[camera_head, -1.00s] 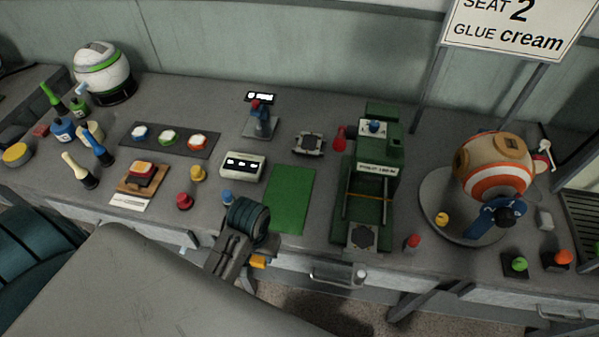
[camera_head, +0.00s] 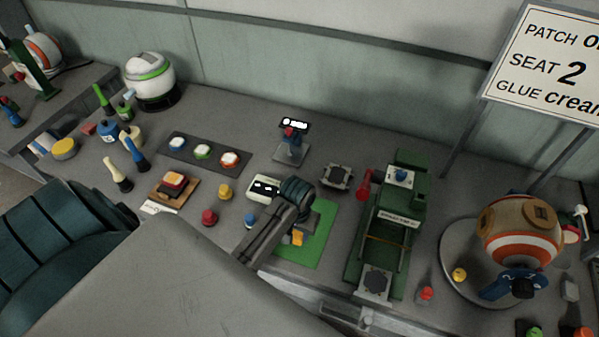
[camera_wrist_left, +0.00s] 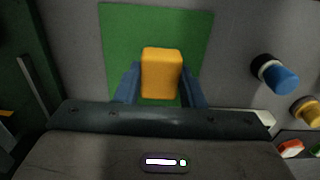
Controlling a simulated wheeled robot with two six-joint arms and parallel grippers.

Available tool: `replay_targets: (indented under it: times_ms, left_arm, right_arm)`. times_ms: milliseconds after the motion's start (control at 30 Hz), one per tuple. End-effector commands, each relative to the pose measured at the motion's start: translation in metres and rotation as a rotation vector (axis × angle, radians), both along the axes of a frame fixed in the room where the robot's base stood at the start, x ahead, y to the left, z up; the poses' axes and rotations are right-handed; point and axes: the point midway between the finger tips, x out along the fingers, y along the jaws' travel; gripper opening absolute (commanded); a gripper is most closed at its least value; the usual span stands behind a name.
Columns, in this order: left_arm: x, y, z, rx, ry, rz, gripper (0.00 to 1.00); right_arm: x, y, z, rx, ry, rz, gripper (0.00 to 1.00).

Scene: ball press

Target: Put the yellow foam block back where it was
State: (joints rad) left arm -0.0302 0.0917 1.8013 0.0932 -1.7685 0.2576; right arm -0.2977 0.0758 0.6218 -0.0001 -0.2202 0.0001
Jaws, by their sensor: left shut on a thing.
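The yellow foam block (camera_wrist_left: 161,72) is between the two blue fingers of my left gripper (camera_wrist_left: 160,88) in the left wrist view. The gripper is shut on it. In the head view the block (camera_head: 297,238) shows just below my left wrist, over the green mat (camera_head: 318,247). The mat also shows behind the block in the left wrist view (camera_wrist_left: 120,30). I cannot tell whether the block touches the mat. My right gripper is not in view.
Right of the mat stands a green press (camera_head: 385,225) with a red-handled part beside it. A white box (camera_head: 263,187), a blue knob (camera_head: 250,221) and a yellow knob (camera_head: 225,191) are close on the left. A striped ball (camera_head: 520,235) sits further right.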

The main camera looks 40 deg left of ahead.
Motion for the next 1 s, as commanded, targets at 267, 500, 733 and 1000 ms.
replay_targets:
  times_ms: [267,500,733,1000]
  left_arm:
    - [0.011,0.002,-0.018,-0.001,0.006,0.0,0.17]
    - [0.012,0.002,-0.037,-0.001,0.001,-0.001,0.17]
    - [0.012,0.002,-0.038,-0.001,0.001,0.0,0.17]
    - [0.012,0.002,-0.039,-0.001,0.001,0.0,0.57]
  right_arm:
    - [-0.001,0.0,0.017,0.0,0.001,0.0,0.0]
    - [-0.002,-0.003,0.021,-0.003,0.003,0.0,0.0]
    - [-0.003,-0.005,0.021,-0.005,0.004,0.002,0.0]
    - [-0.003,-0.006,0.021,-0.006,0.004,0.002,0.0]
